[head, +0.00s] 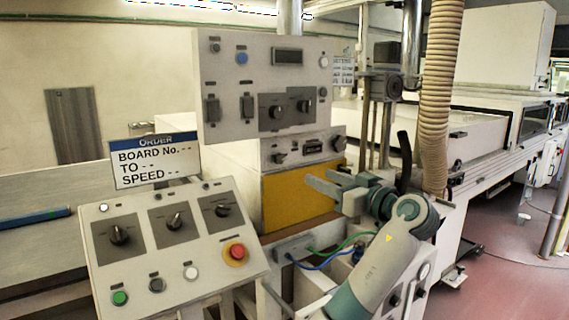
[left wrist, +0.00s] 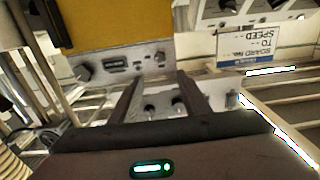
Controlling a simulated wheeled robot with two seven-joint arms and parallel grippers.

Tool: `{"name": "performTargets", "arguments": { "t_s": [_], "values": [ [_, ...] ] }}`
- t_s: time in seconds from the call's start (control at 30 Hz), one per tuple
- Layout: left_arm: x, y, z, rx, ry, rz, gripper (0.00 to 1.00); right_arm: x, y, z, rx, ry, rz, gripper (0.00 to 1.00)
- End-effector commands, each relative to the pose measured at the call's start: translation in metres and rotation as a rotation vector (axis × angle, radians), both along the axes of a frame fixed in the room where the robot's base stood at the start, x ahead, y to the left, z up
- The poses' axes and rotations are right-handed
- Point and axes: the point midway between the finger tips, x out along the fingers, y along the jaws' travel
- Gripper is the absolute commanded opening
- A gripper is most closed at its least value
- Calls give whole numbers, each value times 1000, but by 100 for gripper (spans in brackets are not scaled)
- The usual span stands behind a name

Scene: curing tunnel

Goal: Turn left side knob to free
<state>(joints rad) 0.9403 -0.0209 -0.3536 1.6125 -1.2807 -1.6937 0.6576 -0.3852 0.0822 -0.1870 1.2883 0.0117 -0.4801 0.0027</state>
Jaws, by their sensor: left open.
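My left gripper (head: 320,179) is open and empty in front of the yellow panel (head: 285,203). In the left wrist view its two fingers (left wrist: 157,80) are spread apart, with nothing held. A narrow strip (head: 305,149) above the yellow panel carries a left knob (head: 280,158) and a right knob (head: 338,143). The strip also shows in the left wrist view (left wrist: 118,66), beyond the fingertips, which look apart from it. Several other dark knobs are on the front console, including its left knob (head: 118,235). I cannot tell which knob is the named one, or its marked positions.
The front console (head: 140,262) has a red stop button (head: 235,252) and an order sign (head: 155,160) behind it. A grey box (head: 293,244) with blue and green cables lies below my gripper. A ribbed hose (head: 440,90) and a dark lever (head: 405,160) stand close to the right.

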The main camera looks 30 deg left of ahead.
Motion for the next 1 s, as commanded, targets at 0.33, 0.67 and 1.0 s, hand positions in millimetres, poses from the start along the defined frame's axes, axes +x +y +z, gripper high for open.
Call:
{"name": "performTargets", "arguments": {
  "t_s": [0.33,0.67,1.0],
  "values": [
    [8,21,1,2,1,1,43,4,4,6,9,-32,3,100],
    [29,73,2,2,3,3,43,15,19,17,35,-123,16,100],
    [52,128,3,1,3,2,43,25,34,33,70,-228,28,100]
  ]
}}
